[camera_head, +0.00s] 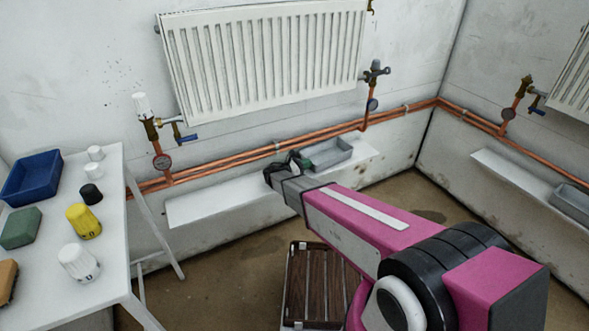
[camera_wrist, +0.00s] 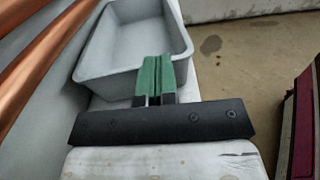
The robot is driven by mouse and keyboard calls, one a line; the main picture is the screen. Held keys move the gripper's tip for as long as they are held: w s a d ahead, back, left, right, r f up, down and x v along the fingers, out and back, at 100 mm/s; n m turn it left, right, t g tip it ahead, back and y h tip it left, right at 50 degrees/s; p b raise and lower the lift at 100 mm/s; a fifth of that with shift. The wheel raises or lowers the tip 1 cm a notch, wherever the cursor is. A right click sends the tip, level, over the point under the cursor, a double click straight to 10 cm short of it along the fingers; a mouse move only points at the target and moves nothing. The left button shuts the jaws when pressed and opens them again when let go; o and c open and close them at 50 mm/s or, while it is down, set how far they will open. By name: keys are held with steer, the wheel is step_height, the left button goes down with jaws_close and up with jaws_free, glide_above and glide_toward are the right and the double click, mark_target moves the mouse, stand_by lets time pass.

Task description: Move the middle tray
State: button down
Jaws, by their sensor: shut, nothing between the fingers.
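A light grey open tray (camera_head: 326,153) sits on the white ledge (camera_head: 215,205) below the radiator. It looks empty in the wrist view (camera_wrist: 130,38). My gripper (camera_head: 301,161) is at the tray's left end in the head view. In the wrist view its green-padded fingers (camera_wrist: 156,68) are together, with nothing between them. They overlap the near wall of the tray, and I cannot tell whether they touch it. Another grey tray (camera_head: 572,203) sits on the right-hand ledge, cut off by the frame edge. A blue tray (camera_head: 32,178) stands on the white table at left.
Copper pipes (camera_head: 240,158) run along the wall just behind the ledge. The radiator (camera_head: 265,60) hangs above. The white table (camera_head: 125,235) holds several knobs and sponges. A slatted wooden crate (camera_head: 305,285) stands on the floor by my arm. The ledge left of my gripper is bare.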

steer(key=x, duration=1.4)
steer(key=shift+d, duration=0.25)
